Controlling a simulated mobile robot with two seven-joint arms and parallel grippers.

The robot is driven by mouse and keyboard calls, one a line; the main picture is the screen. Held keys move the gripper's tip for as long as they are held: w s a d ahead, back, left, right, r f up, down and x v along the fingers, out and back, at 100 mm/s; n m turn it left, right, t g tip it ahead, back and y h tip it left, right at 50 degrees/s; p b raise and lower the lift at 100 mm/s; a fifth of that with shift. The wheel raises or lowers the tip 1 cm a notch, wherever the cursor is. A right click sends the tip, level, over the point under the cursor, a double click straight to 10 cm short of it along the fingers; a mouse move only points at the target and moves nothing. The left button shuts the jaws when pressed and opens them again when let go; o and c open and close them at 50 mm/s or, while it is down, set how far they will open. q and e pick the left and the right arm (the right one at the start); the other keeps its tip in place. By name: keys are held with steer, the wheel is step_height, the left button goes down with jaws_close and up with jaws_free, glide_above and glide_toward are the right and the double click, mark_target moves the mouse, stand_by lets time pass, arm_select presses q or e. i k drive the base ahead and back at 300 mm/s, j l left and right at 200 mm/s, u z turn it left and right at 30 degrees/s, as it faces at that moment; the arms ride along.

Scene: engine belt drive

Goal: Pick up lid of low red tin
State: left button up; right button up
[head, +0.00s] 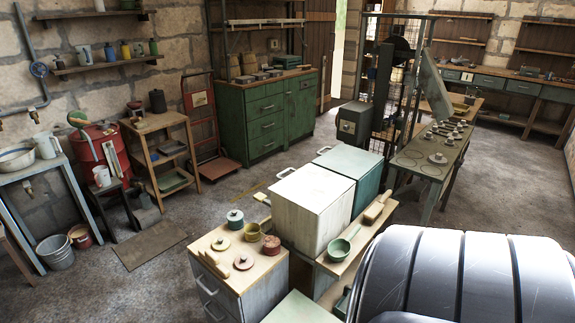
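A low red tin (271,248) stands on the light wooden top of a small grey drawer cabinet (231,257), near its right edge. Its top looks covered by a red lid (271,241), though it is small in the picture. An open yellow-olive tin (252,232) stands just behind and left of it. A teal-lidded pale tin (235,219) stands at the back of the same top. Neither of my grippers is in view.
A round pale lid-like disc (221,243), a knobbed disc (243,262) and a wooden brush (214,265) lie left of the red tin. A white box-like cabinet (311,208) rises close behind to the right. Floor left of the drawer cabinet is mostly clear.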

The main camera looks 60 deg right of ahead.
mark_target(243, 262)
steer(key=i+z, duration=0.1)
steer(key=z, duration=0.35)
steer(key=i+z, duration=0.15)
steer(key=z, duration=0.25)
steer(key=i+j+z, duration=0.1)
steer(key=z, duration=0.35)
steer(key=j+z, duration=0.15)
steer(key=z, duration=0.25)
steer(key=i+j+z, duration=0.15)
steer(key=z, duration=0.35)
steer(key=i+j+z, duration=0.25)
steer(key=z, duration=0.2)
steer(key=i+j+z, duration=0.2)
steer(key=z, duration=0.3)
steer(key=j, duration=0.1)
